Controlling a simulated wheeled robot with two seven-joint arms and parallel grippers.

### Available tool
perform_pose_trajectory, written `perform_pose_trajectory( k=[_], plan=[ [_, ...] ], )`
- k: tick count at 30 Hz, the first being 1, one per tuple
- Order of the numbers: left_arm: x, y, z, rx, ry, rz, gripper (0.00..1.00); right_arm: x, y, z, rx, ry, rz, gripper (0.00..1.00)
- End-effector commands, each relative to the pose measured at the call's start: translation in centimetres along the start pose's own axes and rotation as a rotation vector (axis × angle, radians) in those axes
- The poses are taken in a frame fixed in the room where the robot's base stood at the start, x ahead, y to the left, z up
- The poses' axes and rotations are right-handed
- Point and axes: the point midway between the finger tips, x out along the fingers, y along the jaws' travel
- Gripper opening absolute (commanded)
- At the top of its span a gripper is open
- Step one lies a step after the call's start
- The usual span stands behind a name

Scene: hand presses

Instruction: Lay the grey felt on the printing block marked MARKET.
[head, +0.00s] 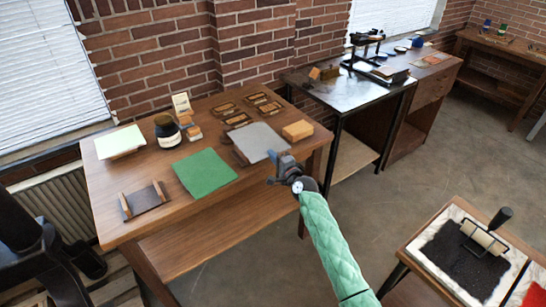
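The grey felt (258,141) lies flat on the wooden table, near its right end. A dark brown edge (238,156) shows under the felt's left side, and the felt hides most of what is beneath. Several small brown printing blocks (237,119) lie behind the felt, and their markings are too small to read. My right gripper (271,168) is at the felt's near right edge, over the table's front side. Its two fingers look apart with nothing between them. I cannot tell whether it touches the felt. My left gripper is not in view.
A green sheet (204,172) lies left of the felt, with a dark wooden holder (145,200) in front. A dark jar (167,130), a pale pad (120,142) and a tan block (297,130) also stand on the table. An inking slab with a roller (483,240) is at lower right.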

Motion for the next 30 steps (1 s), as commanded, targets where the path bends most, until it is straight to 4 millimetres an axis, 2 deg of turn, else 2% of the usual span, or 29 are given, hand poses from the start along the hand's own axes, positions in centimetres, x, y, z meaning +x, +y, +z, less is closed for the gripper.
perform_pose_trajectory(
  k=[30],
  plan=[
    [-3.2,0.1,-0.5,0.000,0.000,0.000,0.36,-5.1,-2.4,0.0,-0.001,0.000,0.000,0.00]
  ],
)
